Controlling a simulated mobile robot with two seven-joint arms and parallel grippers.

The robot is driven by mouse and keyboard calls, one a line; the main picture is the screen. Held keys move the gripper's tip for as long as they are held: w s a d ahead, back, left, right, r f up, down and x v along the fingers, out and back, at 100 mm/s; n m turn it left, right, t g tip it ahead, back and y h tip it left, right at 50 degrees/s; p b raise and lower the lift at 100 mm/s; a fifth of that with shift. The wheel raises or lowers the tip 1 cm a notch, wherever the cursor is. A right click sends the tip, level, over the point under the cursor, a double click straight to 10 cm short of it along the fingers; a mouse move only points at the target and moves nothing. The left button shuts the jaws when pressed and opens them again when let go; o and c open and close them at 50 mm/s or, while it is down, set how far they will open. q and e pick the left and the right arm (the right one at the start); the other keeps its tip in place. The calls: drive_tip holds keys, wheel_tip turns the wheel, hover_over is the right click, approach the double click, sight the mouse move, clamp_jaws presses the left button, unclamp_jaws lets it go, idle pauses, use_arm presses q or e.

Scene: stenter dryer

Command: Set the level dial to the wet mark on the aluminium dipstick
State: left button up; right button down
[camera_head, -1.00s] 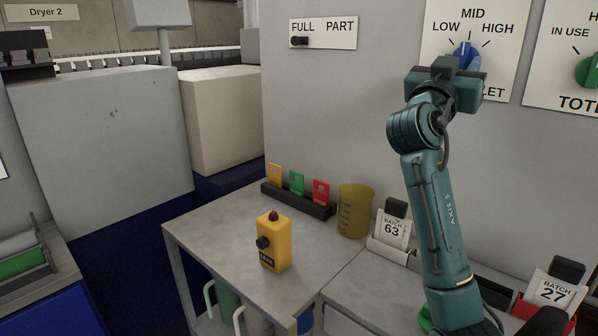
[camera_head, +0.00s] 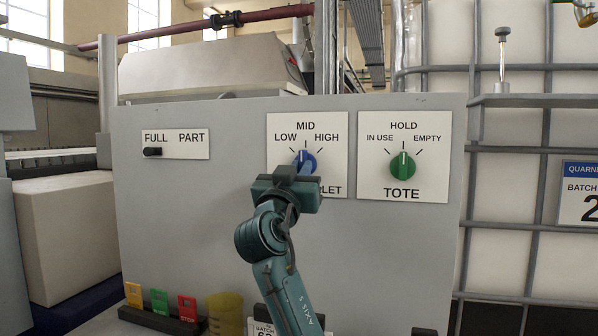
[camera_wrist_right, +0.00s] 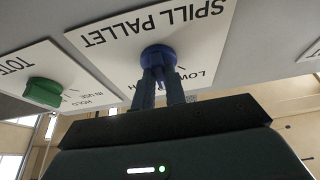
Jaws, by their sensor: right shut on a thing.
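The level dial is a blue knob (camera_head: 304,161) on a white plate marked LOW, MID and HIGH, on the grey panel. In the right wrist view the blue knob (camera_wrist_right: 158,58) is on the plate reading SPILL PALLET. My right gripper (camera_wrist_right: 162,82) is shut on this knob, its two fingers on either side of it. In the head view the gripper (camera_head: 298,171) covers the knob's lower part, and I cannot tell exactly which mark it points to. An upright metal rod with a knobbed top (camera_head: 502,45), possibly the dipstick, stands at the right; I see no readable wet mark. My left gripper is out of view.
A green TOTE dial (camera_head: 403,166) is close to the right of the blue one, pointing up to HOLD. A black FULL/PART switch (camera_head: 152,152) is to the left. Coloured tags (camera_head: 160,301) and a yellow beaker (camera_head: 226,314) stand below. A caged white tote (camera_head: 520,215) is at right.

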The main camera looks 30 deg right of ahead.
drive_tip(key=shift+w+a+r+m+g+h+b, duration=0.1)
drive_tip(key=shift+m+g+h+b, duration=0.25)
drive_tip(key=shift+m+g+b, duration=1)
drive_tip(key=shift+a+r+m+g+h+b, duration=0.1)
drive_tip(key=shift+m+g+h+b, duration=0.3)
drive_tip(key=shift+m+b, duration=1.8)
drive_tip(key=shift+w+m+g+h+b, duration=0.2)
drive_tip(key=shift+m+g+b, duration=0.65)
drive_tip(key=shift+m, duration=1.9)
drive_tip(key=shift+s+m+g, duration=0.15)
drive_tip(key=shift+m+g, duration=0.15)
drive_tip(key=c, duration=1.4)
unclamp_jaws()
drive_tip(key=shift+c, duration=0.2)
drive_tip(key=shift+f, duration=0.15)
